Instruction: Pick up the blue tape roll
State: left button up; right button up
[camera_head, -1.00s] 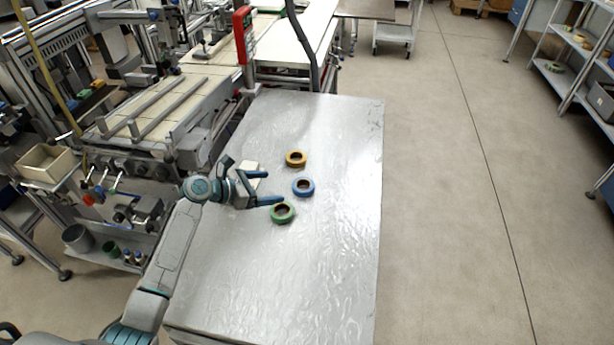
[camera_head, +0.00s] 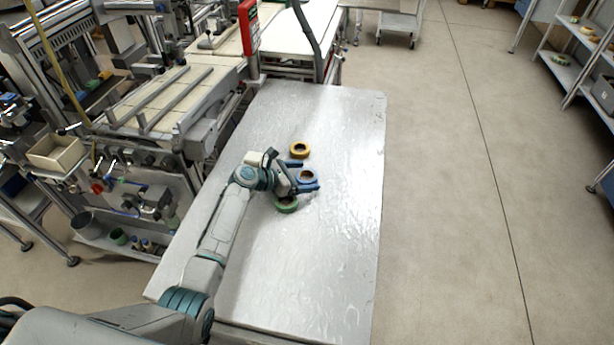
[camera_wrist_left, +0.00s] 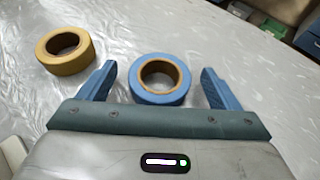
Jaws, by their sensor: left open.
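The blue tape roll (camera_head: 306,177) lies flat on the metal table, between the yellow and green rolls. My left gripper (camera_head: 307,176) is open, with one blue finger on either side of the blue roll. In the left wrist view the blue roll (camera_wrist_left: 160,94) sits between the two fingertips (camera_wrist_left: 158,76), with a gap on each side. It is not gripped. Whether the fingers are at the roll's height is hard to tell. My right gripper is not in view.
A yellow tape roll (camera_head: 299,149) lies behind the blue one, and it also shows in the left wrist view (camera_wrist_left: 65,51). A green roll (camera_head: 287,206) lies just in front, partly hidden by my gripper. The table (camera_head: 335,265) is clear to the right and front.

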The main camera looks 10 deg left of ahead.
pick_arm(q)
jog(key=shift+c, duration=0.5)
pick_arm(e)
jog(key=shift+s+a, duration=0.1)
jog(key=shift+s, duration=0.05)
pick_arm(q)
jog(key=c, duration=1)
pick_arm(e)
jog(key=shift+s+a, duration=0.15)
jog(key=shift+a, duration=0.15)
pick_arm(q)
jog(key=shift+r, duration=0.1)
